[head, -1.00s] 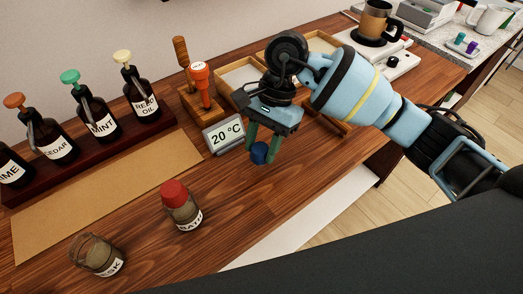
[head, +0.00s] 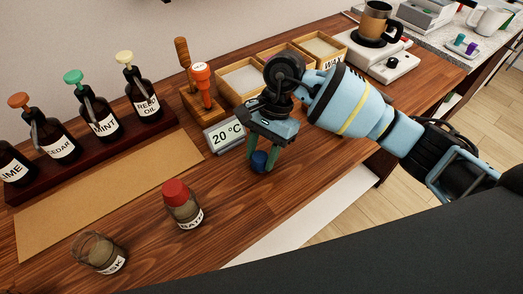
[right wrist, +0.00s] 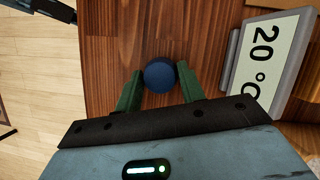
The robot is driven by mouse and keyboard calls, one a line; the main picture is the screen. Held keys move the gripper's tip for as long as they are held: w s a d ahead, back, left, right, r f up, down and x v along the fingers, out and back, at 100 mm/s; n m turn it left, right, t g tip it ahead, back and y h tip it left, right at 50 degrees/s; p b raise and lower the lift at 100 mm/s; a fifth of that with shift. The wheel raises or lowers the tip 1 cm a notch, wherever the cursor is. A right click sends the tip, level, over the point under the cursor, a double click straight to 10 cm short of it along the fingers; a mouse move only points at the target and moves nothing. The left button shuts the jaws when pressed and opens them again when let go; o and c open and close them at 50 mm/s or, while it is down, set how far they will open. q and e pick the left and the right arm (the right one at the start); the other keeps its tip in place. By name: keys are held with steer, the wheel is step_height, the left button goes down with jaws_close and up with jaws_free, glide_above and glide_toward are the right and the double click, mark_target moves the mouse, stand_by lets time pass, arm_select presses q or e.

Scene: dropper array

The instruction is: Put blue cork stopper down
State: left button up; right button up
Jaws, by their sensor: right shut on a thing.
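My right gripper (head: 262,163) points down and is shut on the blue cork stopper (head: 259,161). The stopper sits between the green fingertips, low over the wooden table, just in front of the 20 °C display. I cannot tell whether its underside touches the wood. In the right wrist view the round blue top of the stopper (right wrist: 160,75) shows between the two fingers (right wrist: 160,88). My left gripper is not in view.
An open glass jar (head: 98,252) stands at the front left, beside a red-capped jar (head: 183,205). The temperature display (head: 226,134) is close to my gripper. Bottles in a rack (head: 100,151), wooden trays (head: 240,80) and a hot plate (head: 378,60) stand behind. Wood in front is clear.

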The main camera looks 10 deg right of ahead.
steer(key=o, duration=1.1)
steer(key=shift+o, duration=0.3)
steer(key=shift+r, duration=0.15)
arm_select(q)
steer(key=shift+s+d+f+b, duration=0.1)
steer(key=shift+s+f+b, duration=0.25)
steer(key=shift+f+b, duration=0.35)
arm_select(e)
steer(key=v, duration=1.2)
